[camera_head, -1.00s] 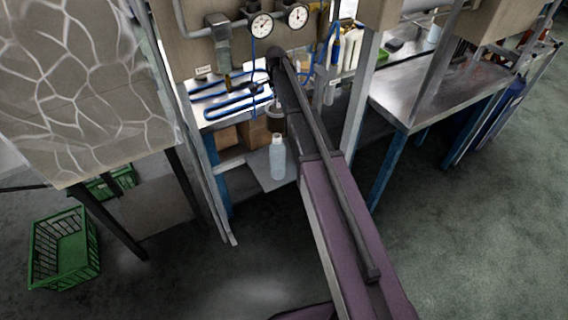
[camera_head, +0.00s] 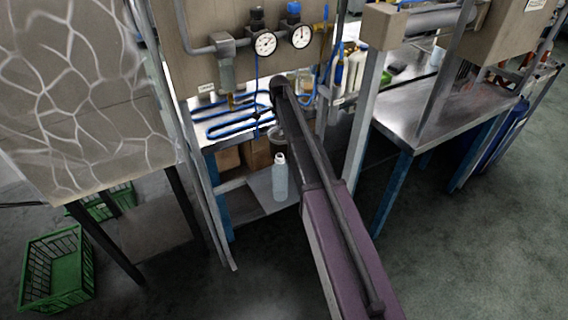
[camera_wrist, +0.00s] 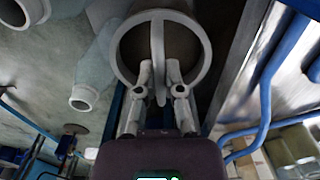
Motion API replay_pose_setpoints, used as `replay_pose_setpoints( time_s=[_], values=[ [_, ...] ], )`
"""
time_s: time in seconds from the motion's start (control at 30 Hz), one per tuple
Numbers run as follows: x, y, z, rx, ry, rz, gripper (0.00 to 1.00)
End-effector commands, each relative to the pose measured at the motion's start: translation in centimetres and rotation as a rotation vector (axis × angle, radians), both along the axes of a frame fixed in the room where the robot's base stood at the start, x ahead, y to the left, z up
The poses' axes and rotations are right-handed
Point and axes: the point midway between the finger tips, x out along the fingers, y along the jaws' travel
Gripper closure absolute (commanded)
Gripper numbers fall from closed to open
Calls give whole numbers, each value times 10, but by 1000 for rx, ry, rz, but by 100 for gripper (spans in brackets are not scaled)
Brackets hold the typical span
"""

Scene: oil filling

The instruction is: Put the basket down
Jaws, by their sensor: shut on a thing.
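The basket is a round, pale, open-topped container with a bar-like handle across it, and its rim (camera_wrist: 207,55) fills the upper middle of the wrist view. My gripper (camera_wrist: 160,85) is shut on the basket's handle. In the head view, a small part of the basket (camera_head: 274,131) shows beside the end of my arm, over the bench with blue tubes. My arm hides most of it and my gripper there. I cannot tell from these views whether its bottom touches anything.
A clear bottle (camera_head: 280,178) stands on the lower shelf, below and near my arm; it also shows in the wrist view (camera_wrist: 92,75). Gauges (camera_head: 265,43) and pipes are on the panel above. A metal post (camera_head: 361,105) stands right. Green crates (camera_head: 56,270) are at left.

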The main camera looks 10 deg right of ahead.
Motion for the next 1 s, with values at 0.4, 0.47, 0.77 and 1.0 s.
replay_pose_setpoints(
  time_s=[0.4, 0.47, 0.77, 1.0],
  values=[
    [0, 1, -46, 0, 0, 1, 100],
    [0, 1, -51, 0, 0, 1, 100],
    [0, 1, -80, 0, 0, 2, 100],
    [0, 2, -100, 0, 0, 2, 100]
  ],
)
